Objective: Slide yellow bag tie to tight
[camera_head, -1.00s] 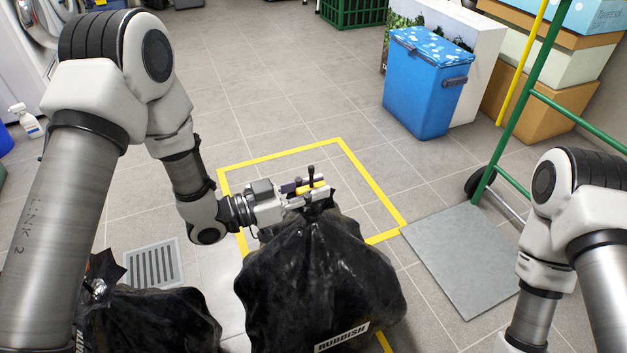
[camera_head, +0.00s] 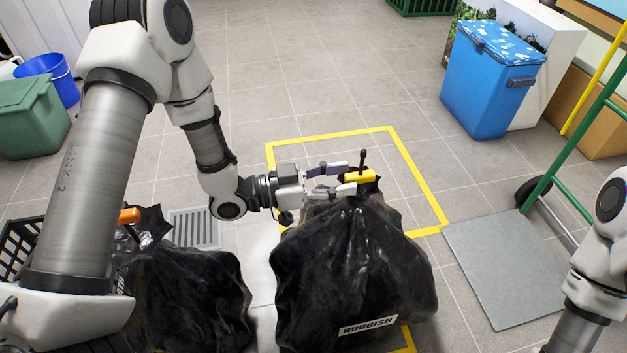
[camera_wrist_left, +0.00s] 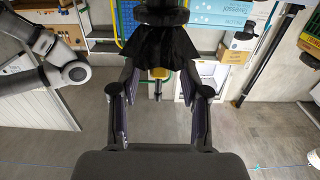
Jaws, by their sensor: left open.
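A full black rubbish bag (camera_head: 350,270) with a white "RUBBISH" label stands upright on the floor, its front over a yellow floor outline. A yellow tie (camera_head: 360,176) sits at its gathered neck, with a dark stub sticking up. My left gripper (camera_head: 341,178) is open and points right at the neck from the left. Its fingertips are close to the tie; contact cannot be told. In the left wrist view the yellow tie (camera_wrist_left: 160,74) shows in the gap between the spread fingers, near the tips. My right gripper is out of view; only that arm shows.
A second black bag (camera_head: 190,300) with an orange tie (camera_head: 128,216) stands at the left by a black crate (camera_head: 20,245). A grey plate (camera_head: 505,268) and a green trolley frame (camera_head: 570,160) lie right. A blue cool box (camera_head: 490,85) stands behind. Floor behind the bag is clear.

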